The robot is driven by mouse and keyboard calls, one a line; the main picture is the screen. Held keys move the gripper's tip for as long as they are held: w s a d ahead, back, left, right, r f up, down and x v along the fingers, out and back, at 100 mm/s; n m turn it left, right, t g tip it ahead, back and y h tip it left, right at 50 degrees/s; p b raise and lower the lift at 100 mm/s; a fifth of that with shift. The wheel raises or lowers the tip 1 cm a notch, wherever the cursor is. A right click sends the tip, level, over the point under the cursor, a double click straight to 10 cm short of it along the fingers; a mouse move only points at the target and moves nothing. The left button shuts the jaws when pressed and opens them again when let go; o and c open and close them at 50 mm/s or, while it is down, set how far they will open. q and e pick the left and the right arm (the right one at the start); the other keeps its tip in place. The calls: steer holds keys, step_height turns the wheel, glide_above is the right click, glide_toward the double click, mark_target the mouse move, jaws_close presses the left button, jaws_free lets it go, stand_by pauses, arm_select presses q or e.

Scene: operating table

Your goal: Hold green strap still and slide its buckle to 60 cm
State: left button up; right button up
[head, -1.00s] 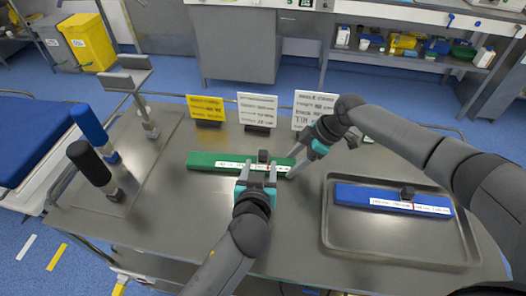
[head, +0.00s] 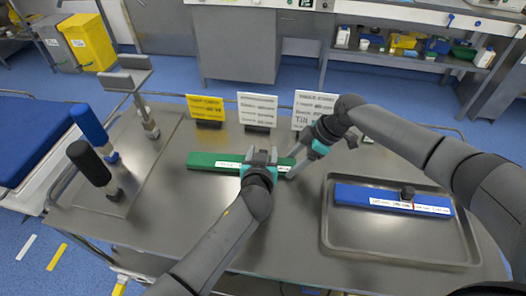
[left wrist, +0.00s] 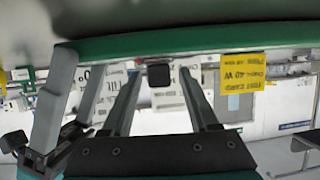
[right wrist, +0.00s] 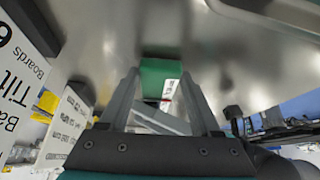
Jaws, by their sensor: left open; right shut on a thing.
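The green strap (head: 212,162) lies across the middle of the table, with a white printed scale along its near edge. My right gripper (head: 294,171) is shut on the strap's right end. The strap's green end also shows between the fingers in the right wrist view (right wrist: 160,78). My left gripper (head: 261,153) is open over the strap, left of the right gripper. In the left wrist view the black buckle (left wrist: 158,75) sits on the strap between the open left fingertips. In the head view the left gripper largely covers the buckle and nearby scale, so its reading cannot be told.
A metal tray (head: 335,232) at right holds a blue strap (head: 352,194) with a black buckle (head: 407,193). A yellow card (head: 205,106) and white cards (head: 257,110) stand behind. Black (head: 88,163) and blue (head: 90,124) handles stand at left. The front-left table is clear.

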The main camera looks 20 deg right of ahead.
arm_select(q)
jaws_close()
stand_by(0.5)
stand_by(0.9)
